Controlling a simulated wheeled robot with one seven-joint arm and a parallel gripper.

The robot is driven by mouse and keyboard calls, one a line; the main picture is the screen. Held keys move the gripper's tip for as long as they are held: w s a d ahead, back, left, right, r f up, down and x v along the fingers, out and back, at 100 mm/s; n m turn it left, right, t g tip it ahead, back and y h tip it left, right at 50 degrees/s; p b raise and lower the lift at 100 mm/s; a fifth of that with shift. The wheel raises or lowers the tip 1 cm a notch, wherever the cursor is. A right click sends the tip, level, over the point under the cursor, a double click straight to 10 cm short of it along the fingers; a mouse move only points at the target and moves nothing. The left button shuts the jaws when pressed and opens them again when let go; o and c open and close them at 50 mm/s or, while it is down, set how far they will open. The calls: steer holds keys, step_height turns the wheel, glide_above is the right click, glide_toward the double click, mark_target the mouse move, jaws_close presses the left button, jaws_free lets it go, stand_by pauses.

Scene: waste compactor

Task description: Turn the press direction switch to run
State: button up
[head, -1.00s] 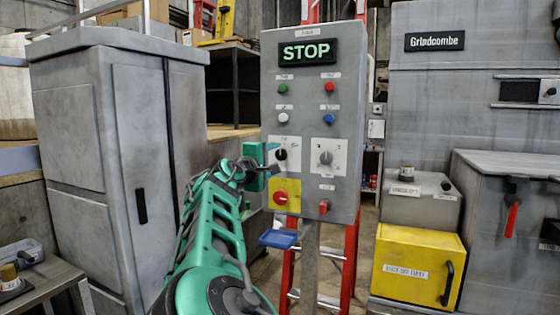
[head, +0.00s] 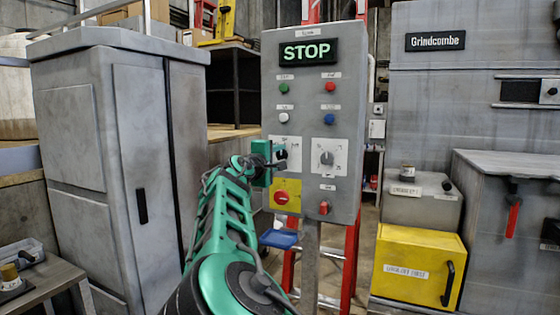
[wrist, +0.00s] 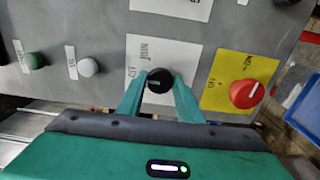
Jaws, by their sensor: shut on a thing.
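The control panel (head: 348,70) is a grey box on a post with a lit STOP display (head: 308,52). A black rotary knob on a white plate sits at the panel's middle left; in the wrist view the black knob (wrist: 158,80) is between my fingers, with a label beside it reading roughly "RUN". My gripper (wrist: 158,92) is shut on this knob, one finger on each side. In the head view my gripper (head: 276,156) is at the panel face and partly covers the knob. A second, grey knob (head: 327,158) is on the plate to the right.
A red knob on a yellow plate (wrist: 243,92) is close beside my gripper. Green, red, white and blue buttons (head: 329,118) sit above the knobs. A red switch (head: 324,208) is at lower right.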

steer(key=shift+f+m, duration=0.15)
steer(key=shift+m, duration=0.15)
steer(key=m, duration=0.4)
steer(key=shift+f+m, duration=0.1)
steer(key=shift+m, duration=2.5)
steer(key=shift+a+f, duration=0.1)
steer(key=o, duration=1)
steer(key=shift+o, duration=0.2)
steer(key=shift+s+r, duration=0.1)
steer(key=shift+r, duration=0.1)
steer(key=v, duration=1)
steer(key=shift+s, duration=0.2)
